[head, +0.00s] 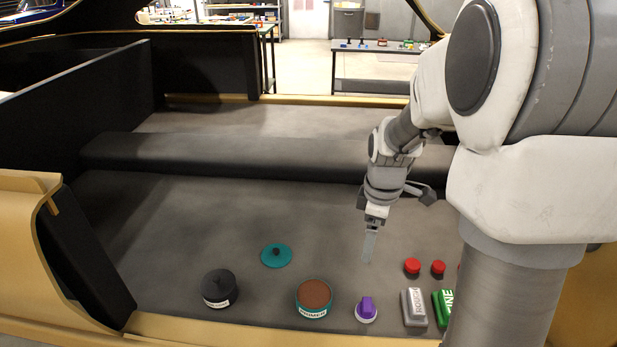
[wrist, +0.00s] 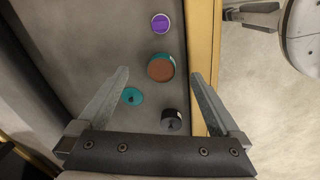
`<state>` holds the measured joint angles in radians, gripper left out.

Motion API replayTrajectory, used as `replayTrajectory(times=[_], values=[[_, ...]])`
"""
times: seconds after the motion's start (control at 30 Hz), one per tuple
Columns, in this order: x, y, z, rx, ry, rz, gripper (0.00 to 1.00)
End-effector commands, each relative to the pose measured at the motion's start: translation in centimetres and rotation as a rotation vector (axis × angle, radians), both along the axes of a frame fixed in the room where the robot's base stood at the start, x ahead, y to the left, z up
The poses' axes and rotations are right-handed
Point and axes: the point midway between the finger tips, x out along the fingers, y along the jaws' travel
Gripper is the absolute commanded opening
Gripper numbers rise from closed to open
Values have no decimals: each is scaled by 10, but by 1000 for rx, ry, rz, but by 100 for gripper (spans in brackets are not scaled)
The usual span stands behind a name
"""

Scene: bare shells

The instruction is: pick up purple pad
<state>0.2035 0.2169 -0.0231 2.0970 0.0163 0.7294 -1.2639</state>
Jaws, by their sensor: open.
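The purple pad (head: 366,309) sits on a white round base on the grey floor of the shell, near its front edge. It also shows in the wrist view (wrist: 160,23) as a purple disc with a pale rim, beyond the fingertips. My gripper (head: 368,248) hangs above the floor, behind the pad in the head view, and touches nothing that I can see. In the wrist view its two fingers (wrist: 158,75) are wide apart with nothing held between them.
Left of the pad are a teal tin with brown contents (head: 314,298), a black tin (head: 220,289) and a teal lid (head: 276,255). The tan front rim (head: 250,331) runs close by.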

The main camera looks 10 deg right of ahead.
Motion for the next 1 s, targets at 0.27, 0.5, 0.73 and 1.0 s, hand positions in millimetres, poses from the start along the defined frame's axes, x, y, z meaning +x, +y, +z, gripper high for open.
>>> replayTrajectory(times=[0.27,0.5,0.73,1.0], values=[[17,-26,-115,2,87,223,100],[18,-29,-149,5,103,267,100],[18,-29,-199,5,103,266,100],[18,-30,-244,4,101,265,100]])
